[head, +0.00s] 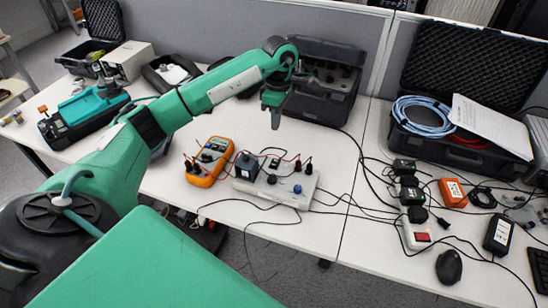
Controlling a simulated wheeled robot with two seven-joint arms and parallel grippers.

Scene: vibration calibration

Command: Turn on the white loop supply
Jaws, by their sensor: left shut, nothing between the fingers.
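My left arm reaches in from the left over the table. Its gripper (275,118) is shut and empty, pointing down in front of the black case and above the tabletop. A white box (303,196) with dark knobs, a blue knob and plugged leads lies on the table below and nearer than the gripper, apart from it. A white power strip (419,238) with a red switch and black plugs lies farther right. I cannot tell for sure which of these is the white loop supply, or the switch state. My right gripper is not in view.
An orange meter (207,162) sits left of the white box, joined by red and black leads. An open black case (322,85) stands behind the gripper. Loose black cables cross the table. A mouse (449,267) and an orange box (453,193) are at right.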

